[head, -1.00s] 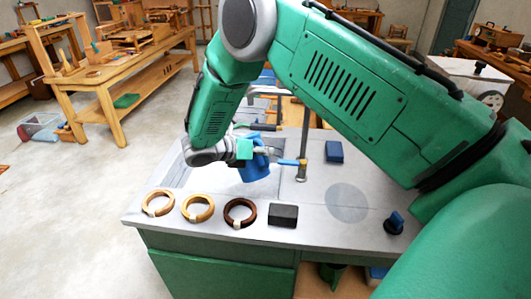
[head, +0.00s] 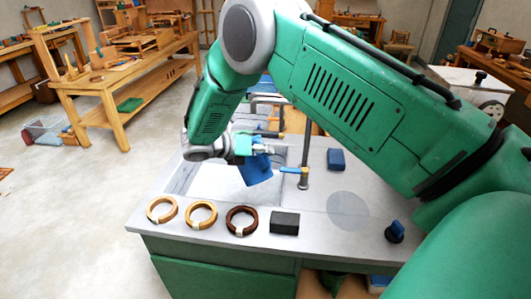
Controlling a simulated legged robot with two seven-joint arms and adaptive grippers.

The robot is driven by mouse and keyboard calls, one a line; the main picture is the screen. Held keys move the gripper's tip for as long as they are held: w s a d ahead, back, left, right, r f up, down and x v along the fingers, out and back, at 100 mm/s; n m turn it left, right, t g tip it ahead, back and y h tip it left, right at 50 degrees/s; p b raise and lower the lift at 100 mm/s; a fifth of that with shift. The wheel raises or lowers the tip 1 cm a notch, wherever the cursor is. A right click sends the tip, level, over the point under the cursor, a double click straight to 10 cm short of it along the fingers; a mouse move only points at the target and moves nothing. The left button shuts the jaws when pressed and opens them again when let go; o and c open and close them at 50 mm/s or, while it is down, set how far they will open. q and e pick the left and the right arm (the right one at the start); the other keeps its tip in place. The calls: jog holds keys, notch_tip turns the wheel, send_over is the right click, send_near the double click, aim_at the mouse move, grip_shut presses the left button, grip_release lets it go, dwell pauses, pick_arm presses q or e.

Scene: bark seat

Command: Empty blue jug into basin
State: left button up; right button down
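The blue jug (head: 258,170) is held tilted over the basin (head: 182,180), which is sunk into the grey worktop. My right gripper (head: 256,148) is at the jug's upper part and appears shut on it; the fingers are small and partly hidden. The jug's mouth and any contents cannot be made out. The jug covers part of the basin's right side. My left gripper is not in view.
A tap post (head: 304,165) with a yellow-and-blue handle stands just right of the jug. Along the front edge are several split rings (head: 202,215) and a dark block (head: 285,222). A blue block (head: 336,159) and a blue knob (head: 395,232) are to the right.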

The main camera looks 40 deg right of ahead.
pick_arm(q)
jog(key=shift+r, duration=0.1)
pick_arm(e)
jog(key=shift+w+r, duration=0.1)
jog(key=shift+r, duration=0.05)
pick_arm(q)
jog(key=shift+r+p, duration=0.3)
jog(key=shift+p, duration=0.1)
pick_arm(e)
jog(key=shift+w+d+r+n+g, duration=0.1)
jog(key=shift+w+r+n+g, duration=0.3)
jog(key=shift+r, duration=0.3)
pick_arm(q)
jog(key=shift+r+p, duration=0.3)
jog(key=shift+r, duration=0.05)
pick_arm(e)
jog(key=shift+w+d+r+n+g, duration=0.1)
jog(key=shift+w+r+n+g, duration=0.2)
jog(key=shift+r, duration=0.3)
jog(key=shift+w+d+r+n+g, duration=0.15)
jog(key=shift+w+r+n, duration=0.1)
jog(key=shift+r, duration=0.3)
jog(key=shift+w+r+n+g, duration=0.25)
jog(key=shift+w+r, duration=0.05)
jog(key=shift+r, duration=0.4)
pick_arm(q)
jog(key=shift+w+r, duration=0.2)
